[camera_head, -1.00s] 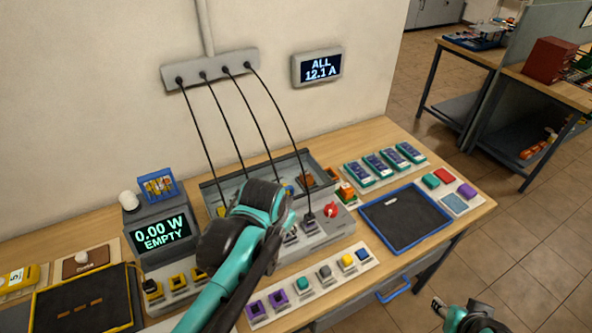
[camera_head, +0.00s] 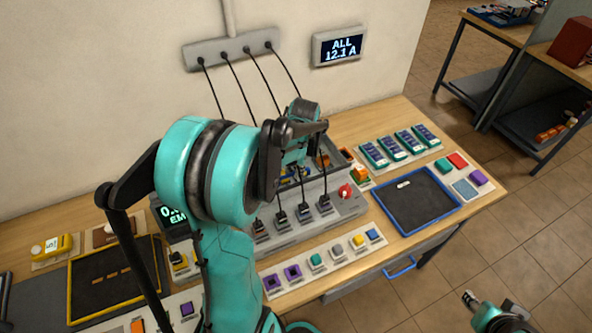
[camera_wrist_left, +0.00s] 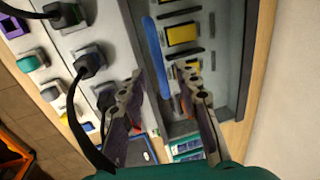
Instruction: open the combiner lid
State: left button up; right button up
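The combiner (camera_head: 340,208) is a grey box on the bench with black cables plugged along its front and a red knob. Its recessed bay shows yellow-topped parts in the left wrist view (camera_wrist_left: 183,34). A blue bar (camera_wrist_left: 154,50), which looks like the lid's handle, runs along the bay's front edge. My left gripper (camera_wrist_left: 161,72) is open, its two fingers on either side of the line of the blue bar; contact cannot be told. In the head view my left arm hides much of the combiner and lid. My right gripper (camera_head: 469,298) is low at right, away from the bench.
Black cables (camera_head: 258,82) hang from a wall strip down to the combiner. A blue-rimmed tray (camera_head: 459,208) lies right of it, with several teal-edged modules (camera_head: 398,146) behind. Coloured blocks (camera_head: 315,260) stand in front. A yellow-rimmed tray (camera_head: 72,290) lies left.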

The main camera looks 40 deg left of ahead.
pick_arm(q)
jog(key=shift+w+a+f, duration=0.1)
jog(key=shift+a+f, duration=0.1)
jog(key=shift+f, duration=0.9)
grip_shut()
jog(key=shift+r, duration=0.1)
